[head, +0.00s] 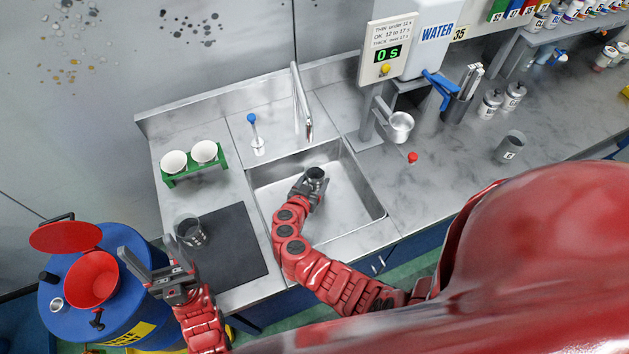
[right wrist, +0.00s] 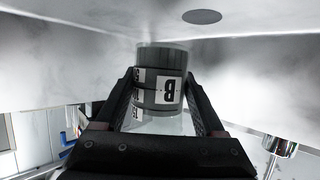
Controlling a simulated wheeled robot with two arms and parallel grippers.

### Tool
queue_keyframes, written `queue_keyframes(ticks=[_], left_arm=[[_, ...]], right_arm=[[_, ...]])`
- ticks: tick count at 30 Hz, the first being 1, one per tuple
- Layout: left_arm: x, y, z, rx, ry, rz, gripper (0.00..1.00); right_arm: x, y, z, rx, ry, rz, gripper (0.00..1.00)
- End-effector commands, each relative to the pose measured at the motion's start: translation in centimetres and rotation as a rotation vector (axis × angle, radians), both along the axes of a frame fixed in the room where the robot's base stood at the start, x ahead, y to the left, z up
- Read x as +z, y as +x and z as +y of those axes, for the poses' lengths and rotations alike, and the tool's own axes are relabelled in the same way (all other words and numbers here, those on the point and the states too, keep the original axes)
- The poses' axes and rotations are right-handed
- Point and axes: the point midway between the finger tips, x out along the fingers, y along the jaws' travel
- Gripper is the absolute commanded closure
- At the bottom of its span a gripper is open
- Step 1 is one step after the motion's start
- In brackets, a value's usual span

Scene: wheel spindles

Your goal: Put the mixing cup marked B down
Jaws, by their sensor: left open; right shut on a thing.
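The mixing cup marked B (head: 316,174) is a dark grey cup held over the sink. Its label with a B (right wrist: 168,89) faces the camera in the right wrist view. My right gripper (head: 307,188) is shut on the cup, with one finger on each side of it. I cannot tell whether the cup touches the sink floor. The sink (head: 345,212) is a steel basin, and its drain (right wrist: 202,17) shows in the right wrist view. My left gripper (head: 150,258) is open and empty near the blue drum, left of the dark mat.
A clear cup (head: 189,232) stands on the dark mat (head: 238,245). A green rack (head: 195,170) with two white cups is left of the sink. A faucet (head: 302,105) rises behind the basin. Another grey cup (head: 511,146) stands on the right counter.

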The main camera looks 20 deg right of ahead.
Motion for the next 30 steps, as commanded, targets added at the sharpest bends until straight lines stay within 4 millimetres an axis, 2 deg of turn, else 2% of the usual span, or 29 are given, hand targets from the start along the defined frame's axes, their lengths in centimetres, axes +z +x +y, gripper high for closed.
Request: queue_keyframes(ticks=[30], left_arm=[[-2.4, 0.0, 0.0, 0.000, 0.000, 0.000, 0.30]], right_arm=[[-1.1, 0.0, 0.0, 0.000, 0.001, -0.001, 0.87]])
